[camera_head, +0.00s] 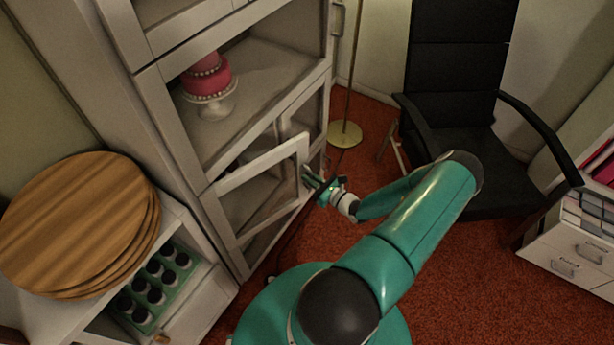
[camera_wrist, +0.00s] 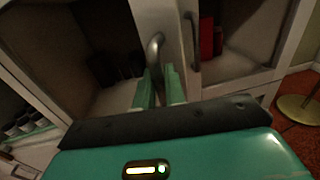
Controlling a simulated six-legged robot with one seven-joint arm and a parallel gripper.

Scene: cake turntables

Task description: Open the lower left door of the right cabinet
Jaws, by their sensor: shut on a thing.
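The white cabinet (camera_head: 180,120) stands at the left in the head view. Its lower left door (camera_head: 262,165), a white frame around a dark pane, stands partly open, its free edge swung out from the cabinet front. My gripper (camera_head: 318,186) is at that free edge. In the wrist view, the curved metal handle (camera_wrist: 154,48) of this door runs down between my gripper's green fingers (camera_wrist: 159,88), which are shut on it. The lower right door's handle (camera_wrist: 194,42) is just to the right, apart from the fingers. The exact contact is partly hidden.
A pink cake (camera_head: 209,76) sits on a stand on the shelf above. Round wooden boards (camera_head: 80,225) lie on a low white unit at left. A lamp base (camera_head: 344,134) and a black office chair (camera_head: 455,165) stand beyond. Red carpet (camera_head: 455,275) is clear at lower right.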

